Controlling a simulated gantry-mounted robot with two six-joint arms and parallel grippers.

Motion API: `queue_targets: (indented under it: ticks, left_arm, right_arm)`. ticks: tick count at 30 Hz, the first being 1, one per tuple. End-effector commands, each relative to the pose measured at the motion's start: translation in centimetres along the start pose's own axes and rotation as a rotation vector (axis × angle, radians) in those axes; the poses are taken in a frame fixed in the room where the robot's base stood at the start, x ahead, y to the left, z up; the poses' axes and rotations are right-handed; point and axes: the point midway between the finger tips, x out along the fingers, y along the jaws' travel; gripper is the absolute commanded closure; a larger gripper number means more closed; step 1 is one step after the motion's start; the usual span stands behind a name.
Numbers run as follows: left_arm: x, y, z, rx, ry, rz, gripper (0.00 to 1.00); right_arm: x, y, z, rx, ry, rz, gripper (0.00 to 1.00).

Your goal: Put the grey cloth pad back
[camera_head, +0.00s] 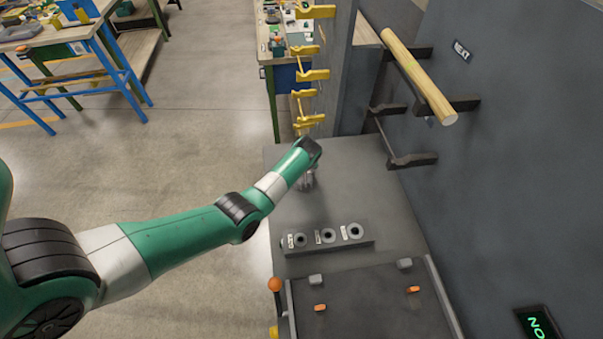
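My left arm reaches in from the left over the grey bench (390,205). Its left gripper (308,182) points down at the bench's far left part, mostly hidden behind the wrist. I cannot tell whether it is open or shut, or whether it holds anything. I cannot make out the grey cloth pad for certain in this view. My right gripper is not in view.
A dark block with several round holes (325,238) stands mid-bench. Nearer is a dark plate (375,312) with grey and orange pieces, beside an orange ball knob (275,284). A wooden rod (420,78) rests on wall brackets. Yellow hooks (312,75) stand behind.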

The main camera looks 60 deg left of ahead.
Motion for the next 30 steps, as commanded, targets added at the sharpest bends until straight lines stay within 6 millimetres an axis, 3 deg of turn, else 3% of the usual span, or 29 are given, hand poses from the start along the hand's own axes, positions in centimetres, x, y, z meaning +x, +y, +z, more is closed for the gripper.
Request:
queue_targets:
  ticks: [9,10,13,22,26,30]
  left_arm:
    - [0.3,0.0,0.1,0.000,0.000,0.000,0.84]
    - [0.3,0.0,0.2,0.000,0.000,0.000,0.19]
    - [0.3,0.0,0.1,0.000,0.000,0.000,0.02]
    - [0.0,0.0,0.0,-0.001,0.001,0.001,0.00]
    - [-2.0,0.1,-0.2,0.000,0.002,0.002,0.00]
    - [-5.5,0.1,-0.2,0.000,0.003,0.003,0.00]
  right_arm:
    - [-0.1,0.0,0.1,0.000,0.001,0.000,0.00]
    - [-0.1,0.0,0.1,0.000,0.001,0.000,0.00]
    - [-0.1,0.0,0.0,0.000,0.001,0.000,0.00]
    - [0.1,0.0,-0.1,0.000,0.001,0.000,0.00]
    - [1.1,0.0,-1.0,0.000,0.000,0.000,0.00]
    - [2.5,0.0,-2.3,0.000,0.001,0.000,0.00]
